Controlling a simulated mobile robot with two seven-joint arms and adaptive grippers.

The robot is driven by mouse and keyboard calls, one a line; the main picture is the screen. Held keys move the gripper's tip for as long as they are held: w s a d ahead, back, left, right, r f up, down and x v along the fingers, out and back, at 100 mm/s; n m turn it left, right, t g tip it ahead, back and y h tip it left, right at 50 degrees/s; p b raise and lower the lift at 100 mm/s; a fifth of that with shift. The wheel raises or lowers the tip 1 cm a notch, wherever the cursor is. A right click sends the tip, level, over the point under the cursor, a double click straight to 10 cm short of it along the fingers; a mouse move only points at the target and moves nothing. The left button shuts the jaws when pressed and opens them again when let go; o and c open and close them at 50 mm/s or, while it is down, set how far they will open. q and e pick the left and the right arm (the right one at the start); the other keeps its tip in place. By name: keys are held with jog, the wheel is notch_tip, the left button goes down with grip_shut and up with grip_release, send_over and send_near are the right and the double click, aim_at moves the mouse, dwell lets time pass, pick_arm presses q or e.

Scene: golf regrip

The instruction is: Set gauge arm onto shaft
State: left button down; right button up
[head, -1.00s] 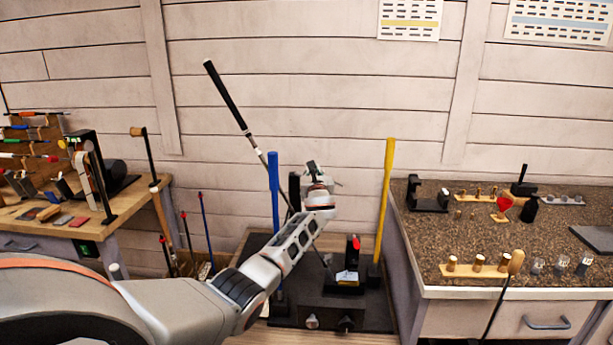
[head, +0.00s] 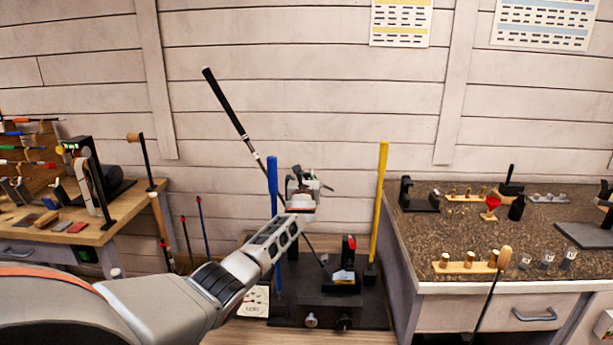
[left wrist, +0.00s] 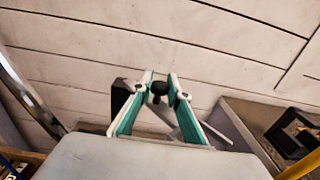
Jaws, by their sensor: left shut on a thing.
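The golf club shaft (head: 257,160) leans, its black grip (head: 222,100) at the upper left; its lower part passes behind my left arm toward the black gauge stand (head: 325,305). My left gripper (head: 306,180) is above the stand, right of the visible shaft. It is shut on a small dark part, apparently the gauge arm's black knob (left wrist: 160,88), between the fingertips in the left wrist view. A black piece (left wrist: 119,95) shows just left of the fingers there. I cannot tell whether the gauge arm touches the shaft. My right gripper is out of view.
A blue post (head: 272,205) and a yellow post (head: 379,205) rise from the stand. A black block with a red tip (head: 349,250) sits between them. Benches with tools stand left (head: 115,222) and right (head: 440,240). A card (head: 253,301) lies left of the stand.

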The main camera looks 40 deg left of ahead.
pick_arm(q)
jog(key=c, duration=1.9)
grip_release()
jog(key=shift+s, duration=0.1)
jog(key=shift+v, duration=5.9)
